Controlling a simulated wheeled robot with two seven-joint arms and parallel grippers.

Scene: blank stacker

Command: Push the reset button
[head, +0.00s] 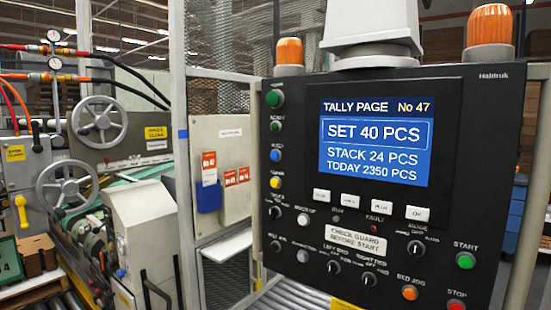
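A black control panel (463,118) fills the right half of the head view. At the lower right are a green START button (465,261), an orange BED JOG button (409,293) and a red STOP button (456,305), cut by the frame edge. Neither gripper is in view.
The blue screen (375,142) reads TALLY PAGE No 47. White keys (380,208), knobs (334,267) and a FAULT lamp (377,229) sit below it. A mesh guard (215,60) and a machine with handwheels (98,122) stand left of the panel.

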